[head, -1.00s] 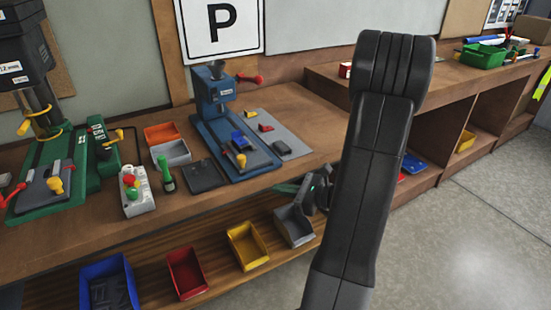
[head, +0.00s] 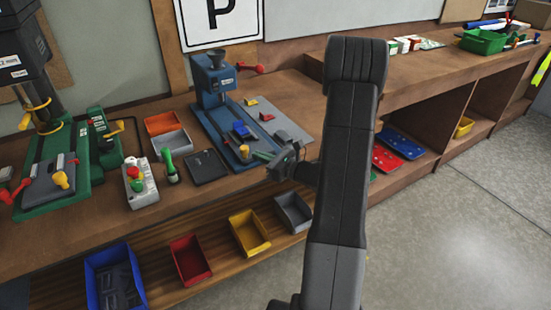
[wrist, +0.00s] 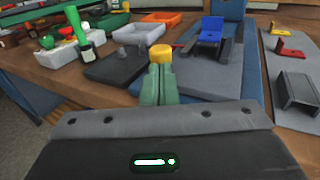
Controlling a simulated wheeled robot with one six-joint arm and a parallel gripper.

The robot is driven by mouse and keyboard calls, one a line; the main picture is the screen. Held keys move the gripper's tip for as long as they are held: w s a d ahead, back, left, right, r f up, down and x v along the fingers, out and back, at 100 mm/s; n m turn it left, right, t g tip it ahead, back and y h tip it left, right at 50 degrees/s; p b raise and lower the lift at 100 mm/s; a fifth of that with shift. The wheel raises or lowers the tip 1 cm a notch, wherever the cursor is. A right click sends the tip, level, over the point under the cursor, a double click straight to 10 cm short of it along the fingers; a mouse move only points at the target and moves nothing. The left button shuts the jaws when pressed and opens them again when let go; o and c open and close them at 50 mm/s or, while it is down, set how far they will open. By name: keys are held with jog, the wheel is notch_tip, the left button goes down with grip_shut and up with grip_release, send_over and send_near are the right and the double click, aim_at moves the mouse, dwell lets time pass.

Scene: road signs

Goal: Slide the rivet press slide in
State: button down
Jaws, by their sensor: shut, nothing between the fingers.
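The blue rivet press (head: 214,80) stands on the bench, with a red-knobbed lever on its right. Its slide carries a blue block (head: 240,130) and has a yellow knob (head: 244,151) at the front, pulled out from under the press head. In the wrist view the blue block (wrist: 211,32) is beyond and right of the yellow knob (wrist: 161,53). My gripper (head: 261,156) is shut and empty at the front of the press base, just right of the knob. In the wrist view its green fingertips (wrist: 160,70) point at the knob and overlap its lower edge; I cannot tell whether they touch.
A grey mat (head: 284,122) with small red and yellow brackets lies right of the press. A black tray (head: 207,165), a button box (head: 139,181) and orange and grey bins stand left. A green press (head: 75,170) is farther left. Several coloured bins sit on the lower shelf.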

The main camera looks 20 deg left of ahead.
aim_at(236, 125)
jog(key=shift+x, duration=1.05)
jog(key=shift+a, duration=0.1)
jog(key=w+a+b, duration=0.1)
jog(key=w+a, duration=0.3)
jog(key=w+a+b, duration=0.2)
jog(key=w+a, duration=0.2)
jog(key=a, duration=0.1)
jog(key=w+a+b, duration=0.2)
jog(key=w+a, duration=0.2)
jog(key=a, duration=0.1)
jog(key=shift+w+a, duration=0.2)
jog(key=shift+a, duration=0.05)
jog(key=shift+w+a, duration=0.2)
jog(key=shift+w+r, duration=0.1)
jog(key=shift+r, duration=0.1)
jog(key=shift+r, duration=0.1)
